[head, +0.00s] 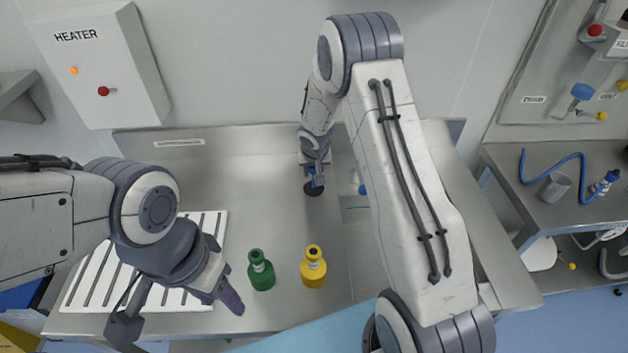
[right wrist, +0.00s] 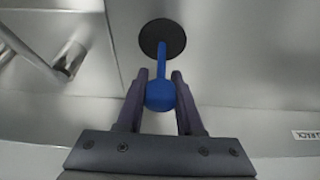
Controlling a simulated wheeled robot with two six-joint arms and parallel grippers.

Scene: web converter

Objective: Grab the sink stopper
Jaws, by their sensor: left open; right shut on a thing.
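The sink stopper (right wrist: 160,95) has a blue round knob, a thin blue stem and a flat black disc. In the right wrist view my right gripper (right wrist: 160,88) has its two fingers on either side of the blue knob, shut on it. In the head view the stopper's black disc (head: 314,188) shows below my right gripper (head: 314,168) at the back of the metal counter. I cannot tell whether the disc touches the surface. My left gripper (head: 178,311) is open and empty over the front of the white drain rack.
A green bottle (head: 261,272) and a yellow bottle (head: 313,268) stand at the counter's front middle. The white drain rack (head: 85,285) lies at the left. A metal faucet (right wrist: 65,65) shows in the right wrist view. A heater box (head: 100,65) hangs on the wall.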

